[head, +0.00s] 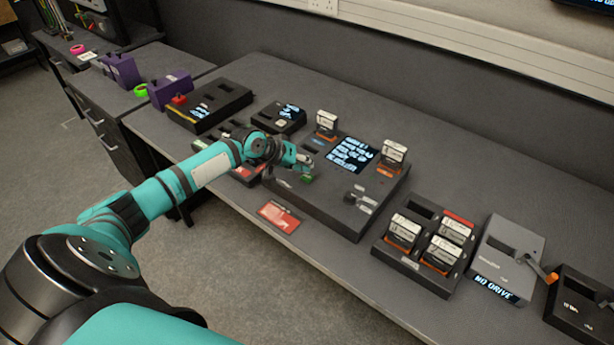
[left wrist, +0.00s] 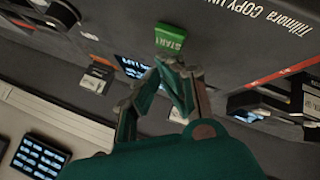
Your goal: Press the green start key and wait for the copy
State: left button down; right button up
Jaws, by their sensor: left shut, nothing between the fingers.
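The dark copy unit (head: 325,205) stands on the bench with a lit text screen (head: 353,155), too small to read. Two drives stand upright in its slots, one at the back left (head: 327,122) and one at the right (head: 394,151). The green start key (head: 306,179) is near its front left; in the left wrist view it reads START (left wrist: 170,38). My left gripper (head: 303,165) is shut and empty, its fingertips (left wrist: 166,62) close by the key. I cannot tell whether they touch it. My right gripper is out of view.
A dark tray (head: 404,268) with several drives stands right of the unit. Beyond it is a grey box (head: 507,243) reading NO DRIVE. A red card (head: 279,217) lies at the bench's front edge. Other dark boxes (head: 212,107) and purple holders (head: 170,90) are at the left.

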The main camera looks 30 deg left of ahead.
aim_at(305, 175)
pick_arm(q)
jog(key=shift+f, duration=0.15)
jog(key=shift+f, duration=0.25)
jog(key=shift+f+b, duration=0.4)
jog(key=shift+f, duration=0.2)
dwell(0.8)
jog(key=shift+r, duration=0.1)
jog(key=shift+r+p, duration=0.9)
jog(key=shift+p, duration=0.1)
jog(key=shift+r, duration=0.1)
notch_tip(305, 175, up, 5)
jog(key=p, duration=0.5)
